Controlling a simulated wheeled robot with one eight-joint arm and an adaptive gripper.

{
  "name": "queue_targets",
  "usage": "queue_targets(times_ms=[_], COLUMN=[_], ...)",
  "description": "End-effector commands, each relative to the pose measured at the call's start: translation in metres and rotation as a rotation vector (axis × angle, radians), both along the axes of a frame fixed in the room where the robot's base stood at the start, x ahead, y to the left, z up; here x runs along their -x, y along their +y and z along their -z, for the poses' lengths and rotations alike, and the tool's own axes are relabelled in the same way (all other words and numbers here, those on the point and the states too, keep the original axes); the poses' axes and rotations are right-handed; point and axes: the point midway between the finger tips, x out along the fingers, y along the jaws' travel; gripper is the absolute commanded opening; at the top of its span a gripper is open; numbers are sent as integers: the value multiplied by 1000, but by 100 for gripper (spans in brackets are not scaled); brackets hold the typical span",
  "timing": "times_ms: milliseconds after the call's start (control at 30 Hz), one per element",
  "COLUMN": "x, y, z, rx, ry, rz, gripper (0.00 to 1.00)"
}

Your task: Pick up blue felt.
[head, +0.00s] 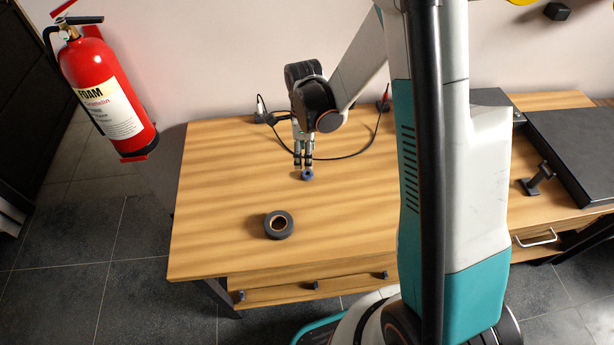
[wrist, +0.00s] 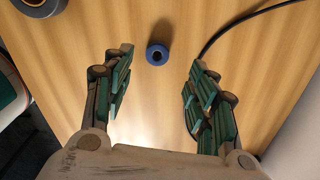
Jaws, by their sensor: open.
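The blue felt (head: 307,175) is a small dark blue ring or roll on the wooden table, directly by my fingertips in the head view. In the wrist view the blue felt (wrist: 158,54) lies on the wood with a dark hole in its middle, ahead of and between the two fingers. My gripper (head: 303,165) points down over the table. In the wrist view my gripper (wrist: 159,80) has its fingers spread wide with nothing between them. I cannot tell the exact height of the fingertips above the table.
A black tape roll (head: 279,225) lies nearer the table's front edge; it also shows in the wrist view (wrist: 40,4). A black cable (head: 350,153) curves behind my gripper. A red fire extinguisher (head: 102,85) is at the left. The wooden table (head: 215,190) is bare on its left side.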

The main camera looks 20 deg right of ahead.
Motion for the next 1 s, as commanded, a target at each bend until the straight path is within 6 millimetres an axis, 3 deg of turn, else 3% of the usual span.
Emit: queue_targets(times_ms=[100, 367, 700, 967, 1000], x=[0, 1, 5, 6, 6], y=[0, -1, -6, -6, -6], z=[19, 32, 76, 79, 79], rx=[0, 0, 0, 0, 0], ry=[0, 0, -1, 0, 0], rz=[0, -1, -1, -1, -1], gripper=[53, 53, 53, 53, 48])
